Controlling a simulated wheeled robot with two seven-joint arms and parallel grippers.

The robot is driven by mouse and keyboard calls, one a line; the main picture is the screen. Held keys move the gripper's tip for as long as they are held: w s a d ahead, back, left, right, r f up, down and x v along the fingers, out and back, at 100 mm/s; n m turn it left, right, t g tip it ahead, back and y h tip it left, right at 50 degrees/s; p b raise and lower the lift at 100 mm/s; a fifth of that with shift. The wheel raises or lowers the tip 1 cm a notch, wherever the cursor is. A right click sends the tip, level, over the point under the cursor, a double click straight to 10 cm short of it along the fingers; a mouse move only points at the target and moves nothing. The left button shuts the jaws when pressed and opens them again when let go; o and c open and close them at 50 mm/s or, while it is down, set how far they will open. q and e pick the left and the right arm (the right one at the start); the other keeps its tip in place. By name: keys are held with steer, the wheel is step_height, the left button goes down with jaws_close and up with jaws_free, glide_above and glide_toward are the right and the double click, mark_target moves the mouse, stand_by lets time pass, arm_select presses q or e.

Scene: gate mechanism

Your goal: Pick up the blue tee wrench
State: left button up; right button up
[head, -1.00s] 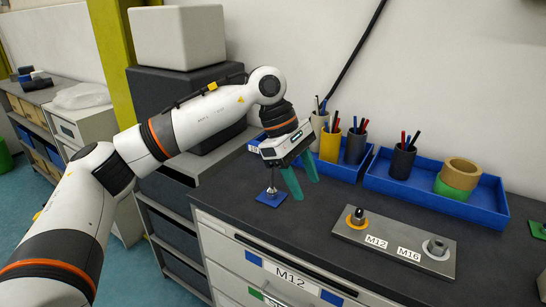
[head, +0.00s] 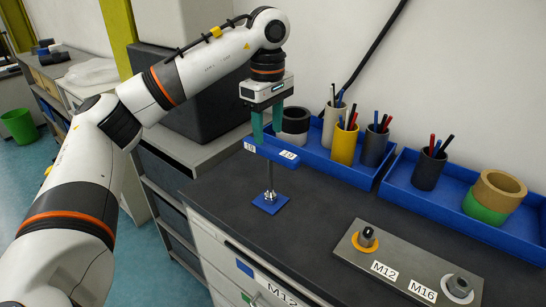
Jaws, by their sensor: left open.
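The blue tee wrench (head: 272,151) stands upright on the counter, its blue crossbar marked 19 at both ends. Its metal shaft goes down to a small blue square base plate (head: 271,203). My left gripper (head: 267,138) points down directly over the wrench. Its two teal fingers are apart and reach down to the crossbar, with their tips at or behind it. I cannot tell whether they touch it. My right gripper is not in view.
A metal plate (head: 400,268) marked M12 and M16 lies at front right. The dark counter (head: 325,215) between is clear.

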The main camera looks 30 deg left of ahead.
mark_target(270, 147)
arm_select(q)
step_height(270, 147, down, 2)
steer(key=shift+s+f, duration=0.1)
steer(key=shift+s, duration=0.05)
steer(key=shift+f+p, duration=0.3)
steer(key=shift+f, duration=0.05)
steer(key=shift+w+f, duration=0.2)
steer(key=shift+f, duration=0.1)
step_height(270, 147, down, 4)
steer(key=shift+d+r+p, duration=0.15)
steer(key=shift+r+p, duration=0.1)
steer(key=shift+p, duration=0.85)
steer(key=shift+f, duration=0.65)
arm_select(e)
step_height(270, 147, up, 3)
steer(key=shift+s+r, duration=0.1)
arm_select(q)
steer(key=shift+c, duration=1.1)
steer(key=shift+w, duration=0.1)
jaws_close()
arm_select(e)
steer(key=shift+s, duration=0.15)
